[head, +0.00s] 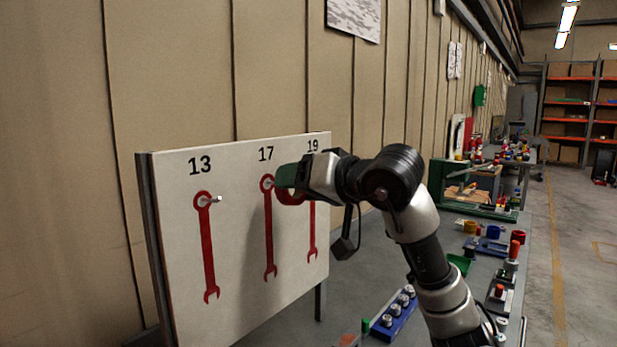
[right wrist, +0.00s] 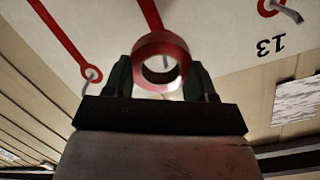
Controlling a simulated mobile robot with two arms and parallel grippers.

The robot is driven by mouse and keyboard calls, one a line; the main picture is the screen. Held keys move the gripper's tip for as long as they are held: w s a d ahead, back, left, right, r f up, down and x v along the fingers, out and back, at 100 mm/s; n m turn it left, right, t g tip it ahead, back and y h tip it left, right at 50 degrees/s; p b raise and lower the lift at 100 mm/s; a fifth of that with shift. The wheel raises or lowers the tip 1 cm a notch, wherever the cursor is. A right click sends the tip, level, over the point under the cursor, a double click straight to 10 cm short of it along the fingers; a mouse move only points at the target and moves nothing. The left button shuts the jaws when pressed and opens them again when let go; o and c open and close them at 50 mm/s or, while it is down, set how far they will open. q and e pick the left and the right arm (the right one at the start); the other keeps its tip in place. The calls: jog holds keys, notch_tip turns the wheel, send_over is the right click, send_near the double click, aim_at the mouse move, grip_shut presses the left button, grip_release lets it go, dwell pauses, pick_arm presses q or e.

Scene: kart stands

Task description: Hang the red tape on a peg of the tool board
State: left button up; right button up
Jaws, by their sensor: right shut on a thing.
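The tool board (head: 240,245) is a white upright panel with red wrench shapes under 13, 17 and 19. Peg 13 (head: 216,199) and peg 17 (head: 269,183) are bare in the head view. The peg under 19 is hidden behind my gripper there. My right gripper (head: 287,180) is shut on the red tape (head: 290,197), just right of peg 17 and in front of the board. In the right wrist view the red tape (right wrist: 160,50) is a ring between the fingertips. A pale strip shows through its hole; I cannot tell whether a peg passes through. My left gripper is out of view.
A grey bench (head: 365,265) runs below the board. A blue block with metal sockets (head: 393,317), a green tray (head: 459,263) and several small red and yellow items lie on it. A panelled wall stands behind.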

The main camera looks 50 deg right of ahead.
aim_at(269, 186)
jog(key=shift+r+p+x, duration=0.25)
jog(key=shift+p+x, duration=0.55)
jog(key=shift+x, duration=0.5)
jog(key=shift+w+f+b, duration=0.45)
jog(key=shift+w+f, duration=0.05)
jog(key=shift+w, duration=0.15)
jog(key=shift+a, duration=0.1)
jog(key=o, duration=1)
jog(key=shift+s, duration=0.1)
